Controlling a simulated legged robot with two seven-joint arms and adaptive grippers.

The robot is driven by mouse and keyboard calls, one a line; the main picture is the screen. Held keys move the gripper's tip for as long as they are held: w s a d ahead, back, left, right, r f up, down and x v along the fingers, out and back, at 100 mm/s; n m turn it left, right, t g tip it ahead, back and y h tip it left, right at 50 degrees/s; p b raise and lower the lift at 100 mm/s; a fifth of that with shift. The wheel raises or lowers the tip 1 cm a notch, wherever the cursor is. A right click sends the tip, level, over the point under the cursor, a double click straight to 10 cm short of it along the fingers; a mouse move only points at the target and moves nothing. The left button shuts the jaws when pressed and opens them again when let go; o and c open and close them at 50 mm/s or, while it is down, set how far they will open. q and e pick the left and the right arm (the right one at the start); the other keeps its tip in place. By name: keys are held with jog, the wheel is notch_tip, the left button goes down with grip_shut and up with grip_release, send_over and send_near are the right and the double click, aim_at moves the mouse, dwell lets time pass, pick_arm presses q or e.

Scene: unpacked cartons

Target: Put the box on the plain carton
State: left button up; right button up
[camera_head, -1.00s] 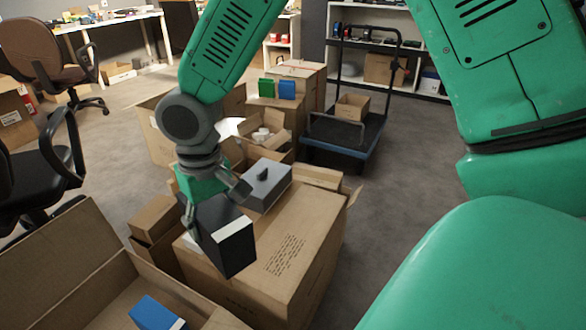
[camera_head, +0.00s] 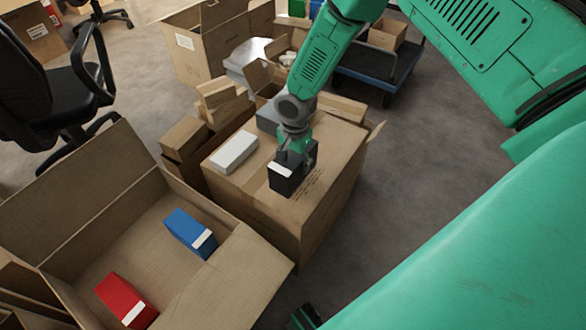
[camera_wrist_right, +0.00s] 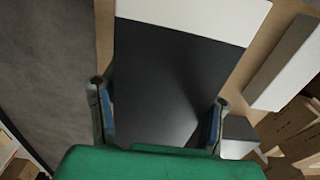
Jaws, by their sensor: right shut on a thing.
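My right gripper (camera_head: 295,155) is shut on a black box (camera_head: 287,183) with a white end band. The box is over the top of a large closed carton (camera_head: 235,196), near its front right part; I cannot tell whether it touches the top. In the right wrist view the box (camera_wrist_right: 170,80) lies between the two fingers (camera_wrist_right: 158,118). The carton has small printed lines on its top, partly hidden by the box. A white-topped box (camera_head: 234,152) and a grey box (camera_head: 268,118) rest on the same carton.
An open carton (camera_head: 95,205) at the left holds a blue box (camera_head: 188,232) and a red box (camera_head: 122,298). Smaller cartons (camera_head: 186,137) stand behind the large one. A blue trolley (camera_head: 372,78) is at the back. Grey floor is clear at right.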

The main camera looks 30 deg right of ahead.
jog(key=shift+f+b, duration=0.6)
jog(key=shift+f, duration=1.4)
jog(key=shift+r, duration=0.1)
jog(key=o, duration=1.6)
